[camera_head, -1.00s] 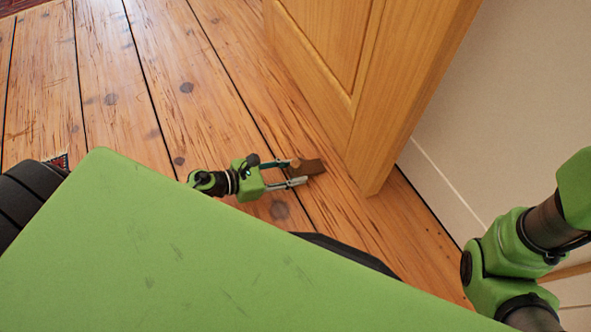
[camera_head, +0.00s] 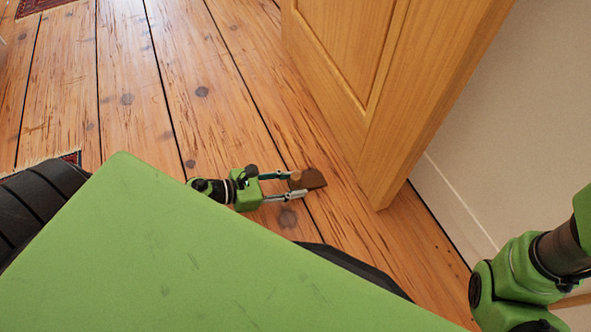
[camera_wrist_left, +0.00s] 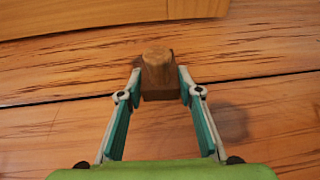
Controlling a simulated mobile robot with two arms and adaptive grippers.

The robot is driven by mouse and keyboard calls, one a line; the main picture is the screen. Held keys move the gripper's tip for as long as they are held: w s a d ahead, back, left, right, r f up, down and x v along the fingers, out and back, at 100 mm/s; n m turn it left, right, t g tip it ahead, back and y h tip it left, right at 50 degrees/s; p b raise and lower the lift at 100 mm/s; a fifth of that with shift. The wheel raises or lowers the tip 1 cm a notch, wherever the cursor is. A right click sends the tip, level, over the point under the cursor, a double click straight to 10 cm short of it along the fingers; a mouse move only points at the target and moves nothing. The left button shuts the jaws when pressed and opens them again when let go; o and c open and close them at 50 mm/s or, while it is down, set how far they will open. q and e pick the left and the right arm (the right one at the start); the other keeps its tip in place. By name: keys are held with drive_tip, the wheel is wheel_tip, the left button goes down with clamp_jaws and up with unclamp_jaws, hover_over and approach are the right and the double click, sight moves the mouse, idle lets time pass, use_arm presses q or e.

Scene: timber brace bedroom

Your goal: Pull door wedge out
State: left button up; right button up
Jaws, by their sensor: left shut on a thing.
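The door wedge (camera_head: 315,178) is a small brown wooden block with a lighter rounded knob on it. It lies on the plank floor, with a narrow strip of floor visible between it and the wooden door (camera_head: 395,110). My left gripper (camera_head: 294,184) reaches it from the left in the head view, shut on the wedge with one finger on each side. My right gripper is out of view; only part of my right arm shows.
A pale wall with a white skirting board (camera_head: 455,200) stands right of the door. Patterned rug corners show at the top left (camera_head: 40,5) and left (camera_head: 72,157). The plank floor (camera_head: 150,90) left of the door is clear.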

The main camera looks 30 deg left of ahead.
use_arm(q)
drive_tip(key=shift+s+a+b, duration=0.35)
drive_tip(key=shift+s+a, duration=0.85)
drive_tip(key=shift+s, duration=0.15)
drive_tip(key=shift+s+a, duration=0.1)
drive_tip(key=shift+s, duration=0.05)
drive_tip(key=o, duration=1.2)
drive_tip(key=v, duration=1.2)
drive_tip(key=shift+r, duration=0.1)
